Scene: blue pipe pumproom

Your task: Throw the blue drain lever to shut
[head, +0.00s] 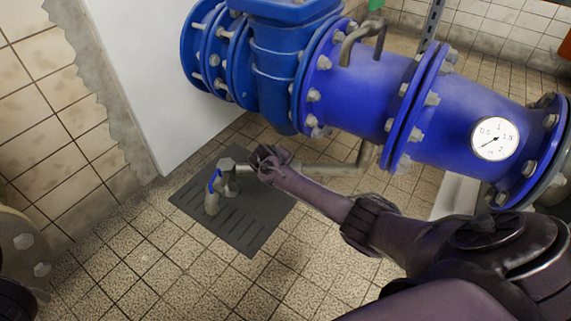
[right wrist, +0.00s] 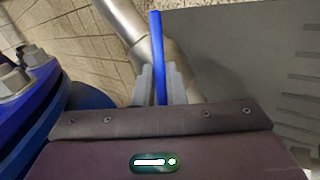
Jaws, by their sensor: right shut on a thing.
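The blue drain lever (head: 214,180) is a thin bar on a small metal drain tap (head: 229,184) above the floor grate, low in the head view. In the right wrist view the lever (right wrist: 157,50) stands nearly upright in the picture, its lower part between the two grey fingers. My right gripper (head: 258,161) reaches in from the right at the tap, and its fingers (right wrist: 161,88) are shut on the lever. The exact contact is too small to make out in the head view. My left gripper is not in view.
A dark floor grate (head: 240,225) lies under the tap. A large blue flanged pipe (head: 370,90) with a gauge (head: 494,139) runs above and right of it. A metal drain pipe (head: 330,169) leads to the tap. A white block (head: 150,60) stands behind. The tiled floor in front is clear.

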